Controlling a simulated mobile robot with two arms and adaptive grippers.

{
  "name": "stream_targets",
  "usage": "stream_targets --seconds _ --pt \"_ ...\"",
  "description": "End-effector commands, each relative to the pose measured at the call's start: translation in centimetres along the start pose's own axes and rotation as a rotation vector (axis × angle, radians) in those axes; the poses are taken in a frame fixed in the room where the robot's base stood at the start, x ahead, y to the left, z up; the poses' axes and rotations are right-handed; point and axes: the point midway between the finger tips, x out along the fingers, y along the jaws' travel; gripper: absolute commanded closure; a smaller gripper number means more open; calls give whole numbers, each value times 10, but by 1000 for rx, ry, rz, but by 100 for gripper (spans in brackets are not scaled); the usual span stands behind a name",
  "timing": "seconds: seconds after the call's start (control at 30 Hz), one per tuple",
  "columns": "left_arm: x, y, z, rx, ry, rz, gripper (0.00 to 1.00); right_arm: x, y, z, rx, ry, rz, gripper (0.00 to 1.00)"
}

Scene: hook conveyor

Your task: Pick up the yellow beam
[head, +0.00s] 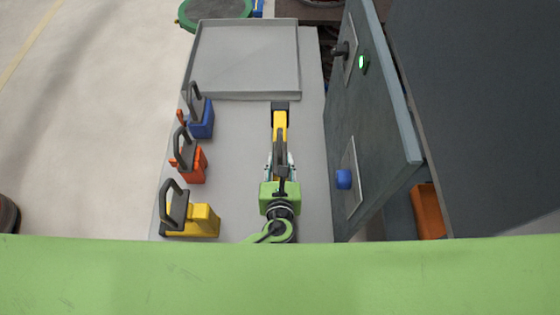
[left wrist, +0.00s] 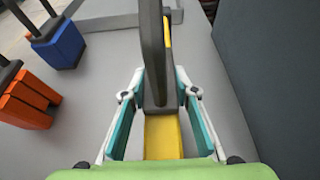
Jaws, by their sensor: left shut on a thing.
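The yellow beam (head: 280,124) lies lengthwise over the middle of the grey table, with a dark block at its far end and a dark upright handle over it. My left gripper (head: 281,165) is shut on the beam. In the left wrist view, the teal finger pads of my left gripper (left wrist: 162,115) stand on both sides of the beam (left wrist: 163,137), and the dark handle hides part of it. I cannot tell whether the beam touches the table. My right gripper is in neither view.
An empty grey tray (head: 245,58) is at the table's far end. Blue (head: 202,120), orange (head: 194,165) and yellow (head: 204,220) blocks with dark handles line the left edge. A grey cabinet panel (head: 372,105) with a blue knob (head: 343,179) stands close on the right.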

Motion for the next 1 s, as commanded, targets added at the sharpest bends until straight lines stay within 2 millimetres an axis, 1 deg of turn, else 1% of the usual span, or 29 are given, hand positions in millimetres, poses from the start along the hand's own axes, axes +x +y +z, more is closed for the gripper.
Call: stream_targets --seconds 0.03,0.17,0.27,0.63,0.8,1.0 --pt "-1 -1 7 -3 -10 -2 100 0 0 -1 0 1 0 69" --pt "-5 -1 18 -5 -12 -2 100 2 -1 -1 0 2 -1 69" --pt "-11 -1 32 -7 -14 -3 100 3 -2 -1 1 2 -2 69" --pt "-58 45 79 -4 -13 -2 100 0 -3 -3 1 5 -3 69" --pt "-80 75 83 0 -10 -1 100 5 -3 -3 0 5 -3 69" --pt "-99 102 91 -1 -12 -2 100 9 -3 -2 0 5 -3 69"
